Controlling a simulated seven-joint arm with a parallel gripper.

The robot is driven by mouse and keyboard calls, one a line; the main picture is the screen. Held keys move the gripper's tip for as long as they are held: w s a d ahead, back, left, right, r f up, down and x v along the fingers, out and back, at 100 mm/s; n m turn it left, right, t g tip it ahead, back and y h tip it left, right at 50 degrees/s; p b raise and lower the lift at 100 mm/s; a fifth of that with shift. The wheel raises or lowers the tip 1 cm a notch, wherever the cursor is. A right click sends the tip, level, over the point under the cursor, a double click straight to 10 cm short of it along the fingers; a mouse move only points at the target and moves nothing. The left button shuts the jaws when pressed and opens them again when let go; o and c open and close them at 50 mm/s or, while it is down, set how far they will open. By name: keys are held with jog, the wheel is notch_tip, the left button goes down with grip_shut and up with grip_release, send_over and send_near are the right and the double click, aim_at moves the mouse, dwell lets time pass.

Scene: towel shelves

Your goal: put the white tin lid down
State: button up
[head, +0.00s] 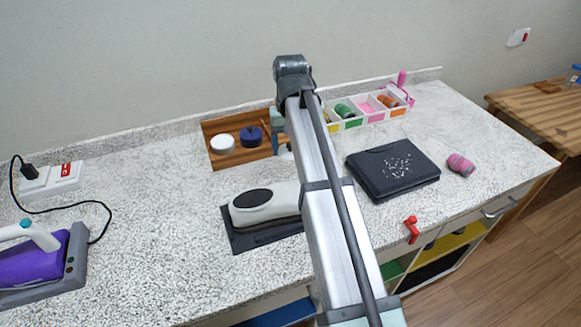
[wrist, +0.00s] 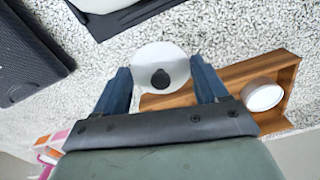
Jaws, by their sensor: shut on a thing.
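The white tin lid (wrist: 150,56) is a round white disc with a dark knob (wrist: 160,78). It sits between the blue fingers of my gripper (wrist: 160,88) in the wrist view. My gripper is shut on it, by the right end of the wooden tray (wrist: 285,75). In the head view a bit of the lid (head: 286,152) shows beside my arm, which hides most of it. I cannot tell whether the lid touches the counter. A white round tin (head: 222,143) stands in the tray (head: 222,164); it also shows in the wrist view (wrist: 262,95).
A dark blue round thing (head: 251,136) stands in the tray beside the white tin. A white-and-black iron-like object (head: 262,203) lies in front. A black flat case (head: 392,170), a pink roll (head: 460,165) and a divided box (head: 350,121) are to the right. Speckled counter lies bare between them.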

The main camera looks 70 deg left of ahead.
aim_at(291, 174)
jog(key=shift+f, duration=3.8)
jog(key=shift+f, duration=0.1)
jog(key=o, duration=1)
notch_tip(291, 174, up, 11)
jog(key=shift+r, duration=0.55)
jog(key=shift+c, duration=0.8)
jog(key=c, duration=0.7)
